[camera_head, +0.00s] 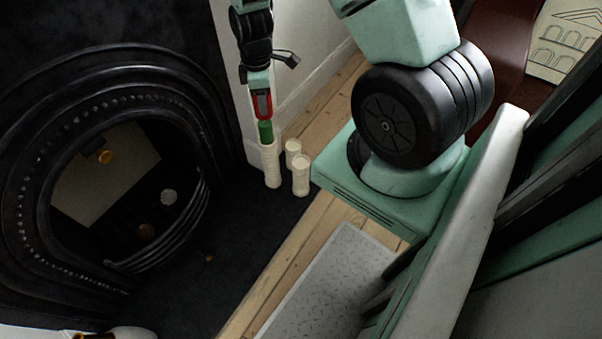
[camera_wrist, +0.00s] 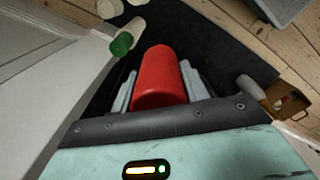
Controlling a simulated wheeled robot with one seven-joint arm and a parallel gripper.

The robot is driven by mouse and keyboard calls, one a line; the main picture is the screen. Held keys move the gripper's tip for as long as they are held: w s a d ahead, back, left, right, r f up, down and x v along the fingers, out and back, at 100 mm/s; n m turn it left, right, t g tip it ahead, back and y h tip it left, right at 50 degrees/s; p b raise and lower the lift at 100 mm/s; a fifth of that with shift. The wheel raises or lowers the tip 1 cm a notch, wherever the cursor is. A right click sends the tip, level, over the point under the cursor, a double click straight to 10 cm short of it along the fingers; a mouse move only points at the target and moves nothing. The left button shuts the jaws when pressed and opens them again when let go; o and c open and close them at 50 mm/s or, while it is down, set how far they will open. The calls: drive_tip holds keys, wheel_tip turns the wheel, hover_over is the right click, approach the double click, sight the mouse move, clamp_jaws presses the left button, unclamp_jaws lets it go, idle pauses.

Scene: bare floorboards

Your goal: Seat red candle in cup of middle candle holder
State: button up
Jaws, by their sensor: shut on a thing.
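My gripper (camera_head: 262,92) is shut on the red candle (camera_wrist: 160,78), which lies between its two grey fingers in the wrist view. In the head view the red candle (camera_head: 262,105) shows just above and behind a green candle (camera_head: 266,131). The green candle stands in a tall cream candle holder (camera_head: 271,165); it also shows at the left in the wrist view (camera_wrist: 122,43). Two shorter cream candle holders, one behind (camera_head: 293,148) and one in front (camera_head: 301,176), stand to its right. No candle shows in them. The red candle is apart from these two holders.
A black fireplace (camera_head: 60,90) with a curved grate stands at the left, with a dark hearth (camera_head: 190,290) before it. A white wall (camera_head: 300,50) is close behind the arm. A grey textured plate (camera_head: 335,290) lies on the floorboards. A brown box (camera_wrist: 288,101) shows in the wrist view.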

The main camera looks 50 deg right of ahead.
drive_tip(key=s+d+f+n+b, duration=0.2)
drive_tip(key=d+f+n+b, duration=0.3)
drive_tip(key=f+b, duration=0.65)
drive_tip(key=s+d+f+n+b, duration=0.1)
drive_tip(key=d+f+n+b, duration=0.2)
drive_tip(key=d+f+b, duration=0.6)
drive_tip(key=b, duration=1)
hover_over(301, 163)
wheel_tip(301, 163, down, 12)
drive_tip(key=shift+f, duration=0.2)
drive_tip(key=shift+f, duration=0.2)
drive_tip(key=o, duration=1.1)
drive_tip(key=shift+r, duration=0.2)
wheel_tip(301, 163, up, 12)
drive_tip(key=p, duration=0.7)
